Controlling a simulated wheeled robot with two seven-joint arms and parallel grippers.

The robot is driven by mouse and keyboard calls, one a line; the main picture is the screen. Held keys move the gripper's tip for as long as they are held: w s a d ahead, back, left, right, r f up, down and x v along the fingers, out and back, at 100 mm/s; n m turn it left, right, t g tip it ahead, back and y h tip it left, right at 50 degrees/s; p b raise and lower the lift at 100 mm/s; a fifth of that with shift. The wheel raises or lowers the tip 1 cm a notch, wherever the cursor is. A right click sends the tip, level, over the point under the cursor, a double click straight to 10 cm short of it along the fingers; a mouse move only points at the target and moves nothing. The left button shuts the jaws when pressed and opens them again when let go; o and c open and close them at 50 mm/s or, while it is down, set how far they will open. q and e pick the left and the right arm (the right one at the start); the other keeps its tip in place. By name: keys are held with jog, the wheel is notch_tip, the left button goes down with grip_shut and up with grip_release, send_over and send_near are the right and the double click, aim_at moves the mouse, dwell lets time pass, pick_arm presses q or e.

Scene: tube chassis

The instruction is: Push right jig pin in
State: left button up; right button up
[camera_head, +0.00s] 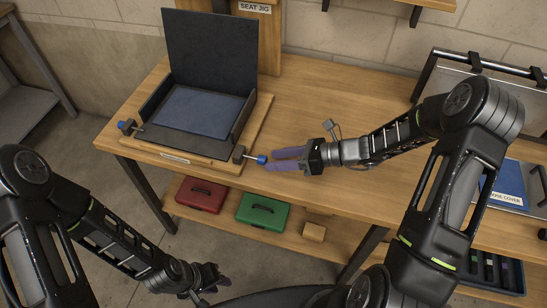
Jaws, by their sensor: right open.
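The seat jig (180,158) stands on the wooden bench, a black box with its lid raised and a blue panel (200,110) lying inside. The right jig pin (262,159) has a blue knob on a thin metal rod, which sticks out to the right from a dark block (239,153) at the jig's right front corner. My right gripper (270,160) is open, its purple fingers pointing left at the knob. The knob is at the fingertips; contact is unclear. My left gripper (221,286) hangs low in front of the bench, away from the jig; its jaw opening is unclear.
A left pin (122,125) with a blue knob sits at the jig's left corner. Red (201,194) and green (263,211) cases and a small wooden block (314,231) lie on the lower shelf. The bench top behind my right gripper is clear.

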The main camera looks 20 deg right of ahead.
jog(key=shift+w+a+f, duration=0.25)
jog(key=shift+a, duration=0.4)
grip_shut()
dwell(1.0)
